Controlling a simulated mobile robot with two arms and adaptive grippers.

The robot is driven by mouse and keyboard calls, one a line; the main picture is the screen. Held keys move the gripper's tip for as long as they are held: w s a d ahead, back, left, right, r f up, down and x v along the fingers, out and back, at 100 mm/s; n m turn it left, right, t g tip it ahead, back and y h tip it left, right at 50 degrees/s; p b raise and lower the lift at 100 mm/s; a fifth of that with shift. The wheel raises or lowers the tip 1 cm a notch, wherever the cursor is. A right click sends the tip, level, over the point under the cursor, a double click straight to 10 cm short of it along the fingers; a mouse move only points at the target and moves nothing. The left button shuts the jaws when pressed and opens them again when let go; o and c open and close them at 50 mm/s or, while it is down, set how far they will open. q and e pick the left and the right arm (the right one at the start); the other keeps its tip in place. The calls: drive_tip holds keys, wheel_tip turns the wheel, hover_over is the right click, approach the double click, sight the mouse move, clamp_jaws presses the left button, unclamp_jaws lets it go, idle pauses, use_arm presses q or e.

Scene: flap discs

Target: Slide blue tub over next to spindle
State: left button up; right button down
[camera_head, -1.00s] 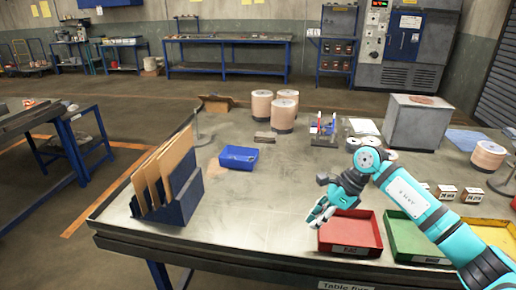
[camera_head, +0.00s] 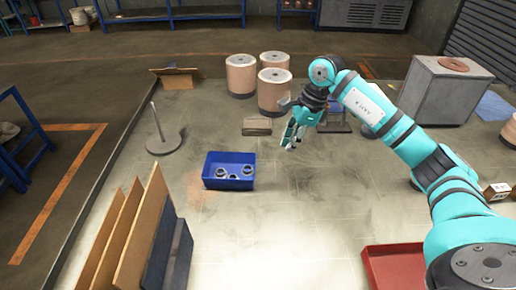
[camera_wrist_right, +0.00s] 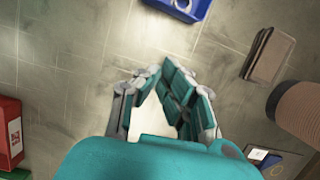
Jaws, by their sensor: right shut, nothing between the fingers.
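The blue tub (camera_head: 209,181) sits on the grey table left of centre in the head view, with several small metal rings inside. Its edge also shows at the top of the wrist view (camera_wrist_right: 185,14). The spindle (camera_head: 165,143), a thin upright rod on a round base, stands behind and to the left of the tub, apart from it. My right gripper (camera_head: 290,143) is shut and empty, above the table to the right of the tub and not touching it. In the wrist view its fingers (camera_wrist_right: 152,85) point toward the tub's side. My left gripper is out of view.
Several large copper-coloured rolls (camera_head: 274,92) stand at the back. A small brown block (camera_head: 257,126) lies behind the tub. Brown boards (camera_head: 122,245) stand in a dark rack at the front left. A red tray (camera_head: 392,265) is at the front right. The table between tub and spindle looks clear.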

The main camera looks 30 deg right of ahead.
sight(275, 176)
drive_tip(key=x, duration=0.1)
drive_tip(key=p+x, duration=0.1)
drive_tip(key=x, duration=0.2)
drive_tip(key=shift+s+a+f, duration=0.15)
drive_tip(key=shift+s+f, duration=0.1)
drive_tip(key=shift+s, duration=0.1)
drive_tip(key=p+x, duration=0.1)
drive_tip(key=x, duration=0.4)
drive_tip(key=shift+w+f, duration=0.2)
drive_tip(key=shift+f, duration=0.05)
drive_tip(key=shift+w+a+r+p, duration=0.1)
drive_tip(key=shift+w+a+p, duration=0.2)
drive_tip(key=shift+a+p, duration=0.25)
drive_tip(key=shift+w+a+r+p, duration=0.15)
drive_tip(key=shift+w+a+p, duration=0.15)
drive_tip(key=shift+a, duration=0.35)
drive_tip(key=shift+w+a, duration=0.15)
drive_tip(key=shift+a, duration=0.35)
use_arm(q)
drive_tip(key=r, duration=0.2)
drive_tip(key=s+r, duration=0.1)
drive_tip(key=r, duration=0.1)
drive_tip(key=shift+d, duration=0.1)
use_arm(e)
drive_tip(key=shift+f, duration=0.1)
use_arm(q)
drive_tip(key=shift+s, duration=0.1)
